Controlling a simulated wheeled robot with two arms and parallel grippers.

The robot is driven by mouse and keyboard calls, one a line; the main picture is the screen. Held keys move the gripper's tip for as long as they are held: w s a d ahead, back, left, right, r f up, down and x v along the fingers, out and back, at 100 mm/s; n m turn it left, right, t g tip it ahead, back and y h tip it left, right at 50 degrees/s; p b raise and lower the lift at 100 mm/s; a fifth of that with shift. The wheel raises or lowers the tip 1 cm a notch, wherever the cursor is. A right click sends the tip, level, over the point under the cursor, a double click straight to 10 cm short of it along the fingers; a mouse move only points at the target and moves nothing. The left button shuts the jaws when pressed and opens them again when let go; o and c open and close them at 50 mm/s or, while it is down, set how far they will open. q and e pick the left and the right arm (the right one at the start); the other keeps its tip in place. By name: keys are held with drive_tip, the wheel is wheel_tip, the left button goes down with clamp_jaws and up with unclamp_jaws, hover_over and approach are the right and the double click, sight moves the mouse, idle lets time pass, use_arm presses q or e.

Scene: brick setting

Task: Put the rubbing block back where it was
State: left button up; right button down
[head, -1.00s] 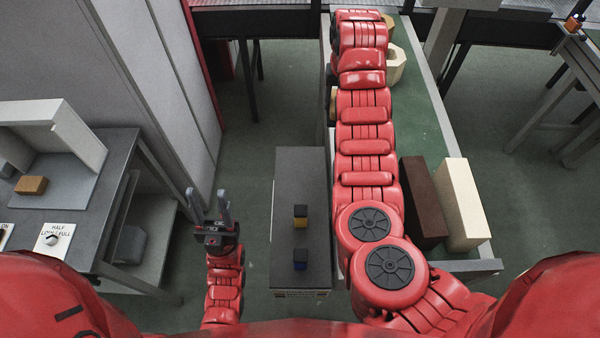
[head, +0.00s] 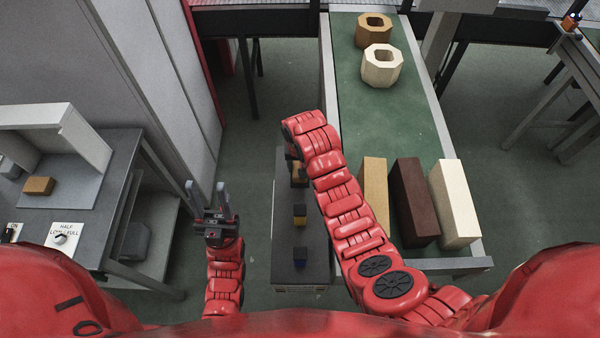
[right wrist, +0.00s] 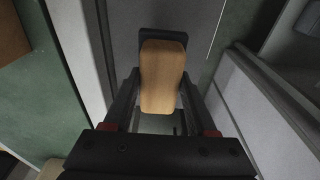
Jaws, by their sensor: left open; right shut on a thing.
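The rubbing block (right wrist: 162,78) has a light wooden body and a dark pad at one end. My right gripper (right wrist: 160,90) is shut on it in the right wrist view, one finger on each side. In the head view the rubbing block (head: 299,176) shows partly beside my right arm, over the far part of the narrow dark grey bench (head: 285,240). My arm hides most of that gripper there. I cannot tell whether the block touches the bench. My left gripper (head: 213,215) is open and empty, left of the bench.
Tan, brown (head: 412,200) and cream bricks stand on the green-topped table (head: 365,125) at right, with two hollow octagonal blocks farther back. A grey table (head: 95,205) stands left.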

drive_tip(key=shift+s+f, duration=0.15)
drive_tip(key=shift+f, duration=0.35)
drive_tip(key=shift+f+p, duration=0.75)
drive_tip(key=shift+f, duration=0.85)
drive_tip(key=shift+c, duration=1)
unclamp_jaws()
